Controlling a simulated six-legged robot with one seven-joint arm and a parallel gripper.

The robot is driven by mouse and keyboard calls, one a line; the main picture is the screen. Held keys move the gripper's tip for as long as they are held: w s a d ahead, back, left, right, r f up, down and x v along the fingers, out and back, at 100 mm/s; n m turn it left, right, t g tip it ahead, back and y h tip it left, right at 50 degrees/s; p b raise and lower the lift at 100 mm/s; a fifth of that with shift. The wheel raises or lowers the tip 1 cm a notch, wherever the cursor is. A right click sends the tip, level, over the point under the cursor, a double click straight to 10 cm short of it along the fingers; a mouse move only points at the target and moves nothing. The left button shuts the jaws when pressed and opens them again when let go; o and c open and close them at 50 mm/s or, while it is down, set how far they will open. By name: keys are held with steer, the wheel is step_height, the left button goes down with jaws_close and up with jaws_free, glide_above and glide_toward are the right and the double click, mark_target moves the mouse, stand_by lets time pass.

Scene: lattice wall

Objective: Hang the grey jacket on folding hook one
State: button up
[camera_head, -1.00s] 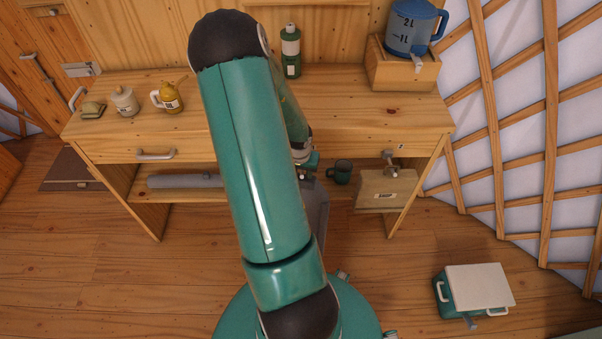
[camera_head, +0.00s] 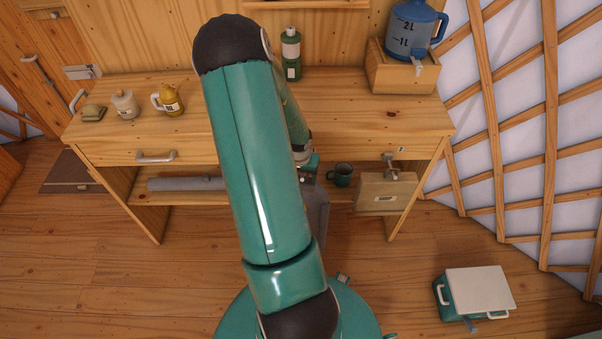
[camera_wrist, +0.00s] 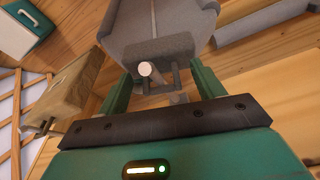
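The grey jacket (camera_head: 317,212) hangs in front of the desk in the head view, partly hidden behind my arm. In the wrist view the jacket (camera_wrist: 160,28) fills the top middle, its thick grey upper part lying between my two green fingers. A pale round-ended peg (camera_wrist: 152,70) shows at that part; I cannot tell what it belongs to. My gripper (camera_wrist: 160,80) appears shut on the jacket, with the fingers on either side of its upper part; the exact contact is unclear. In the head view my arm mostly hides the gripper. I cannot identify folding hook one in these frames.
The desk (camera_head: 340,110) has a lower shelf with a grey roll (camera_head: 185,184), a dark mug (camera_head: 341,174) and a wooden box (camera_head: 384,193). A blue jug (camera_head: 412,30) stands back right. A green case (camera_head: 475,292) lies on the floor. The lattice wall (camera_head: 500,130) is at right.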

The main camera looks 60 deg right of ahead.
step_height(320, 180, up, 14)
steer(key=a, duration=0.2)
steer(key=shift+s+a+f, duration=0.2)
steer(key=shift+s+a, duration=0.05)
stand_by(0.4)
steer(key=w+a+r+n+t+y, duration=0.15)
steer(key=w+a+r+n, duration=0.25)
steer(key=w+a+r, duration=0.5)
steer(key=w+a+r+n+t+y, duration=0.15)
steer(key=w+a+r+n, duration=0.25)
steer(key=a, duration=0.9)
steer(key=s+a+r+n, duration=0.2)
steer(key=a+r, duration=0.1)
steer(key=a, duration=0.3)
steer(key=s+a+r+n+t, duration=0.1)
steer(key=s+a+r+n, duration=0.1)
steer(key=a, duration=0.4)
steer(key=s+a+r+n+t, duration=0.1)
steer(key=s+a+r+n, duration=0.1)
steer(key=a+r, duration=0.3)
steer(key=shift+s+a+r+n+h, duration=0.15)
steer(key=shift+a+r+n+h, duration=0.25)
steer(key=shift+a+n, duration=0.55)
